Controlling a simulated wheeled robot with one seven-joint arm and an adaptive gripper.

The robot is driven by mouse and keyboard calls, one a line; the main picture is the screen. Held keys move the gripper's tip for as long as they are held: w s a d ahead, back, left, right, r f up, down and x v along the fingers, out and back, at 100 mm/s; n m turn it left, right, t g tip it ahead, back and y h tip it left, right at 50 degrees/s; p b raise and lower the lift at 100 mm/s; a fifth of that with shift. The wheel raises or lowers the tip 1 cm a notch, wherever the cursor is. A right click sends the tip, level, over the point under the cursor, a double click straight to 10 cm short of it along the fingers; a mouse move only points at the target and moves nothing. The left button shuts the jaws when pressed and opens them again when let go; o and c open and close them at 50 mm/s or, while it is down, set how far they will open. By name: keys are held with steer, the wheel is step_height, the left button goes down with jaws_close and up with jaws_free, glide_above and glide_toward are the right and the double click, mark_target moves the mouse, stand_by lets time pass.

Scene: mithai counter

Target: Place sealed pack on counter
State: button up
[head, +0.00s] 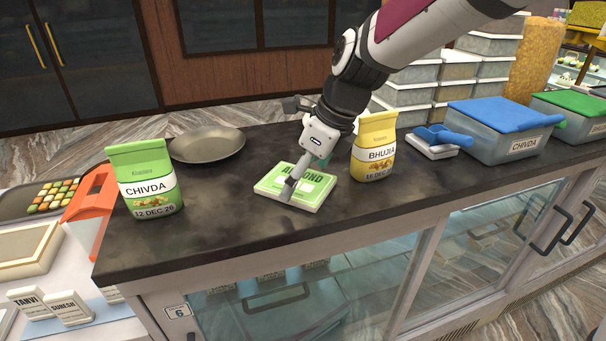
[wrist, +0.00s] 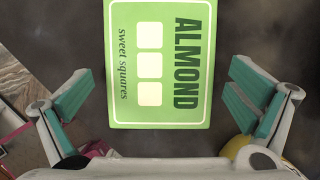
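A flat green and white box labelled ALMOND (head: 320,187) lies on the dark counter (head: 240,225). It also shows in the wrist view (wrist: 125,60), lying between and ahead of my spread fingers. My gripper (head: 306,176) is open and points down just over the box. In the wrist view a gap shows between each finger and the box sides; whether a finger touches it is unclear. A green pouch labelled CHIVDA (head: 143,180) stands upright on the left of the counter. A yellow pouch labelled BHUJIA (head: 374,147) stands upright just right of my gripper.
A round metal pan (head: 207,144) sits at the back left. A counter scale (head: 432,149) with a blue scoop and a blue-lidded CHIVDA tub (head: 500,135) stand at the right. Stacked containers (head: 408,95) are behind. The counter's front left is clear.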

steer(key=v, duration=1.1)
steer(key=s+d+f+n+t+h, duration=0.1)
steer(key=s+d+f+n+h, duration=0.1)
steer(key=s+d+n, duration=0.4)
steer(key=s+d+f+n+t+h, duration=0.1)
steer(key=s+d+n, duration=0.6)
steer(key=s+n, duration=0.7)
steer(key=shift+d+f+n+t+h, duration=0.15)
steer(key=shift+f+n+t+h, duration=0.4)
steer(key=shift+n, duration=1.35)
steer(key=shift+r, duration=0.15)
